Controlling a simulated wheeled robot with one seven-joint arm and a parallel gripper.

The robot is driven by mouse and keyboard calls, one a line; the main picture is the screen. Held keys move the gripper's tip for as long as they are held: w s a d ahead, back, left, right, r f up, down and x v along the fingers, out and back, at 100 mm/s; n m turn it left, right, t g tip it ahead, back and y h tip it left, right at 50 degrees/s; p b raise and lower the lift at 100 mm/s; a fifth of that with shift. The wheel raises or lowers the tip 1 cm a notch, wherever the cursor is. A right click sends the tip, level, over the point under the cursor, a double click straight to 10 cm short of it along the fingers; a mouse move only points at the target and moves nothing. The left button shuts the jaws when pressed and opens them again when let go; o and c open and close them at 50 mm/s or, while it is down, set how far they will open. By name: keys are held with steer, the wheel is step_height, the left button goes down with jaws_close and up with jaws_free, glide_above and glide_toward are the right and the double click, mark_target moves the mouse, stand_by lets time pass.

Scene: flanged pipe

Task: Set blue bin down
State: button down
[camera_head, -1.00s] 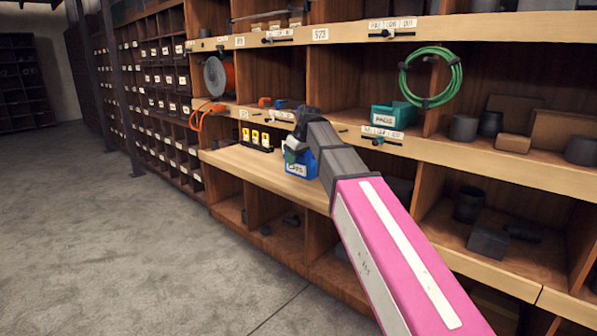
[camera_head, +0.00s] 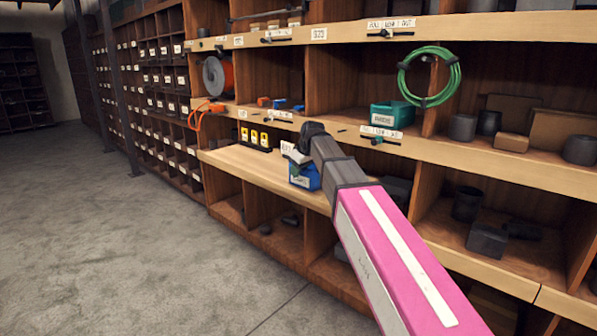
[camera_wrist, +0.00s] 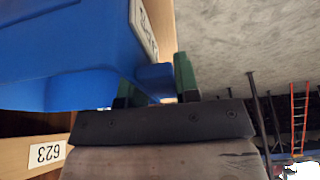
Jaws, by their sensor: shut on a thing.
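The blue bin (camera_head: 304,178) is at the wooden counter in the middle of the head view, partly hidden by my arm. It fills the upper left of the wrist view (camera_wrist: 60,50), with a white label on its front. My gripper (camera_head: 298,157) is over the bin. In the wrist view its two green fingers (camera_wrist: 158,80) are shut on a blue tab of the bin. The bin looks to be at or just over the counter surface (camera_head: 245,163); I cannot tell whether its base touches.
A black block with yellow tags (camera_head: 255,138) stands left of the bin on the counter. A teal bin (camera_head: 392,115) and a green cable coil (camera_head: 430,75) are on the shelf above, to the right. Bare counter lies left of the blue bin.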

steer(key=c, duration=0.8)
jaws_free()
steer(key=shift+c, duration=0.2)
steer(key=v, duration=1.2)
